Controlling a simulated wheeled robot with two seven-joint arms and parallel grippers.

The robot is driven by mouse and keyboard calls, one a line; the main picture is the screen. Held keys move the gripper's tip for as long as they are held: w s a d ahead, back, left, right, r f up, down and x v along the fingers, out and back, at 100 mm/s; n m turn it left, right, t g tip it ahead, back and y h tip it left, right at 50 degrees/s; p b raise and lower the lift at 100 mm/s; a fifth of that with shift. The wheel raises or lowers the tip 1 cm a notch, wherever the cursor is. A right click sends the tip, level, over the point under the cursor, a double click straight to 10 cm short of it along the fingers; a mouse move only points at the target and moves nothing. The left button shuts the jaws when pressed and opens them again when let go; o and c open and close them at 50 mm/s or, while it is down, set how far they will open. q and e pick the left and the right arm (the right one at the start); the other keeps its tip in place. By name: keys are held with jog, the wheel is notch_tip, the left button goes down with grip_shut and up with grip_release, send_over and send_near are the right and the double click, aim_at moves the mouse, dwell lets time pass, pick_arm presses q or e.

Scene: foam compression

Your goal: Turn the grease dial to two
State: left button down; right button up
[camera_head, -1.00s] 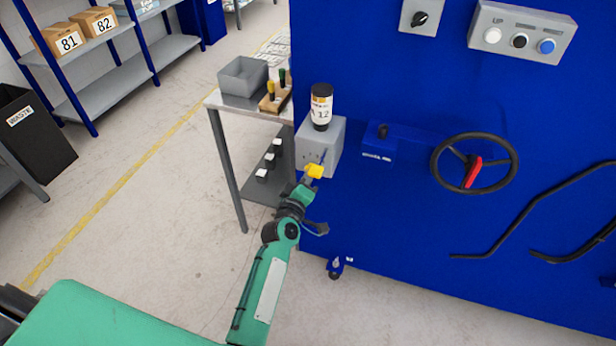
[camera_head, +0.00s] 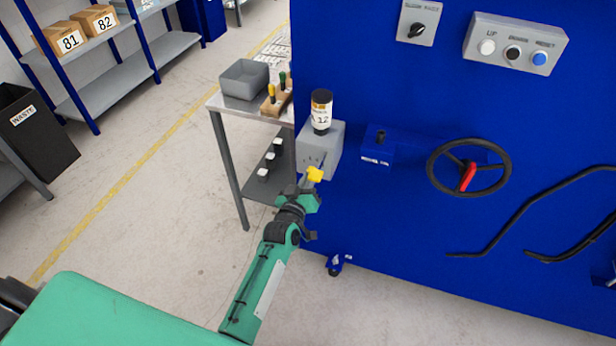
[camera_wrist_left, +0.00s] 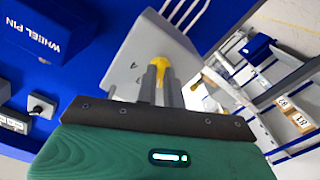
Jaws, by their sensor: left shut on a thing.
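The yellow grease dial (camera_head: 315,174) is low on the front of a grey box (camera_head: 331,150) fixed to the blue machine. A bottle marked 12 (camera_head: 321,112) stands upside down on top of this box. My left gripper (camera_head: 310,182) is at the dial and shut on it. In the left wrist view the yellow dial (camera_wrist_left: 159,66) shows between the two grey fingers (camera_wrist_left: 160,80), against the grey box (camera_wrist_left: 165,40). Small dark marks show on the box face, but I cannot read a number or the dial's setting. My right gripper is not in view.
A metal side table (camera_head: 223,104) with a grey bin (camera_head: 244,78) stands left of the box. Right on the machine are a wheel pin box (camera_head: 378,150), a black handwheel (camera_head: 437,184) and a button panel (camera_head: 514,45).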

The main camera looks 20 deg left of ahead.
pick_arm(q)
jog(key=shift+m, duration=0.6)
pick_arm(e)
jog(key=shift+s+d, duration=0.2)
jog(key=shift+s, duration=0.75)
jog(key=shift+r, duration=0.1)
pick_arm(q)
jog(key=c, duration=1.5)
grip_release()
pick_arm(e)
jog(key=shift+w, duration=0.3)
